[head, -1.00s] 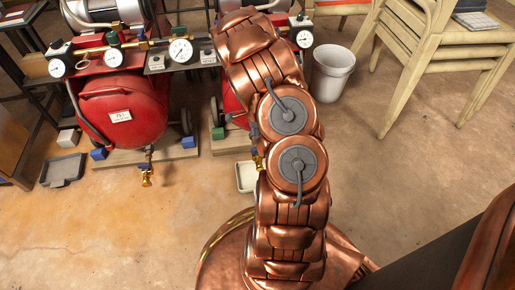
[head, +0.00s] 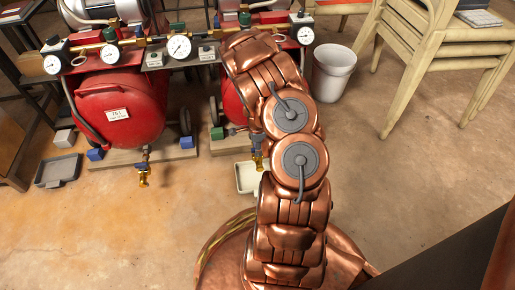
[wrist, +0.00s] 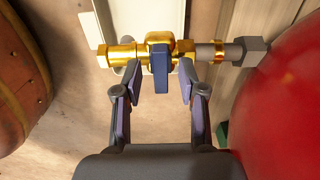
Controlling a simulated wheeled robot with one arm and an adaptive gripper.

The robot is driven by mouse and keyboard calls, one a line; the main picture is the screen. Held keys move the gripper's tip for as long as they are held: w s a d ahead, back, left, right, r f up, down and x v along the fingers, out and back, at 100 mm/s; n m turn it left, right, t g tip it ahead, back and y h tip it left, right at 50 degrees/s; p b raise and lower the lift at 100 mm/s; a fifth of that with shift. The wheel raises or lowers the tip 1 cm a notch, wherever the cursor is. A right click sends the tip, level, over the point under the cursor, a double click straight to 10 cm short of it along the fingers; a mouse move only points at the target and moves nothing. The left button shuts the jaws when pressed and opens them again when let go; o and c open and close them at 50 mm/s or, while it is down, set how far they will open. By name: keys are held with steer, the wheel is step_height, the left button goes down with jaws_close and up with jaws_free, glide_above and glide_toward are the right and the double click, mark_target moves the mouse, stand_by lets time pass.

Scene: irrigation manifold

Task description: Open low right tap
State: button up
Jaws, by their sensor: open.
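The low right tap has a brass body (wrist: 158,47) on a pipe that runs to the red tank at right. Its blue lever handle (wrist: 160,68) points toward me in the wrist view. My gripper (wrist: 158,82) is open, with one finger on each side of the handle. I see a gap on both sides of it. In the head view a small part of the low right tap (head: 258,161) shows beside my arm, which hides most of the right tank and my gripper.
The left red tank (head: 118,112) has its own low brass tap (head: 143,176). Gauges (head: 179,46) line the manifold above. A pale tray (head: 246,178) lies below the right tap. A white bucket (head: 333,73) and stacked chairs (head: 440,50) stand at right. Floor in front is clear.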

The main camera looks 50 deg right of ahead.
steer(key=shift+c, duration=0.2)
jaws_close()
